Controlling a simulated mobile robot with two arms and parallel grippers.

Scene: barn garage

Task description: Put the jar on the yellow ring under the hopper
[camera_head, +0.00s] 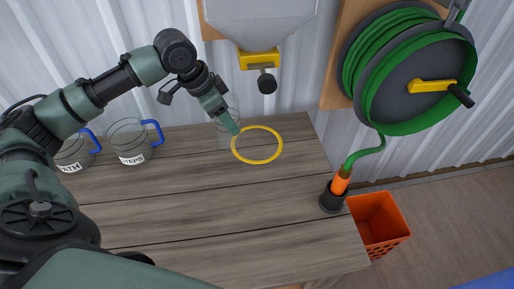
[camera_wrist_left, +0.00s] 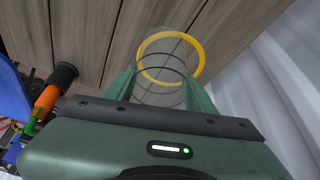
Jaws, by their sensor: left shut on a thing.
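A clear glass jar (camera_head: 222,138) is at the back of the wooden table, just left of the yellow ring (camera_head: 280,153) in the head view. My left gripper (camera_head: 232,127) is shut on the jar. In the left wrist view the see-through jar (camera_wrist_left: 160,94) is between the two green fingers, and the yellow ring (camera_wrist_left: 200,62) shows through and around it. Whether the jar's base touches the table is unclear. The grey hopper (camera_head: 262,22) with its yellow outlet hangs on the wall above and behind the ring. My right gripper is out of view.
Two labelled clear jugs (camera_head: 131,143) with blue handles stand at the table's left, below my left arm. The table's front middle is clear.

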